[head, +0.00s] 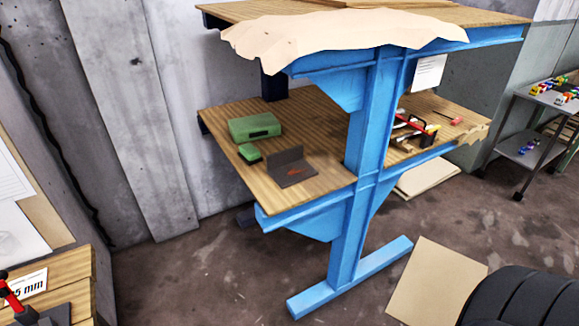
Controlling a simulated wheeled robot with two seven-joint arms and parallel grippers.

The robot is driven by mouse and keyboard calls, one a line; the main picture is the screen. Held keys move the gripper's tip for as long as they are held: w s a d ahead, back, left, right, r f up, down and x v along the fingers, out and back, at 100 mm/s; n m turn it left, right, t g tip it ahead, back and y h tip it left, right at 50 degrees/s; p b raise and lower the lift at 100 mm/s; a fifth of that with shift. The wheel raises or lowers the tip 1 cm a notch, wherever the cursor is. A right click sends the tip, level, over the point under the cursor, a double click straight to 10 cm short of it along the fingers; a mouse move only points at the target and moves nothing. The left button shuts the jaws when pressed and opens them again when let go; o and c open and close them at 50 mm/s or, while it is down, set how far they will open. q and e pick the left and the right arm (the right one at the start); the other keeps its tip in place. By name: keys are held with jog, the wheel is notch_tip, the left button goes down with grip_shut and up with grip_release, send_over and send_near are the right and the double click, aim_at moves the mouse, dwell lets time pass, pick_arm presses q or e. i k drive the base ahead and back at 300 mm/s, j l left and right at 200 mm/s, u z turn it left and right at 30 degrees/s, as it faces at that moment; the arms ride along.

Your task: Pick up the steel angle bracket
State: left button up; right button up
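A dark grey L-shaped piece, which looks like the steel angle bracket (287,162), rests on the wooden middle shelf (335,125) of the blue rack. One flange stands upright at the back and the other lies flat toward the front, with a small reddish mark on it. It sits near the shelf's front edge, left of the blue upright. Neither of my grippers is in view.
A green case (254,127) and a smaller green box (249,153) stand left of the bracket. The blue upright (372,120) and the paper-covered top shelf (340,32) bound the space. Red-handled tools (415,128) lie right of the upright. Concrete floor is open at front left.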

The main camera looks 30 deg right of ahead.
aim_at(288, 168)
jog(key=i+j, duration=0.1)
jog(key=j, duration=0.45)
jog(key=j+z, duration=0.1)
jog(key=z, duration=0.3)
jog(key=j+z, duration=0.15)
jog(key=z, duration=0.25)
jog(key=i+j+z, duration=0.1)
jog(key=z, duration=0.3)
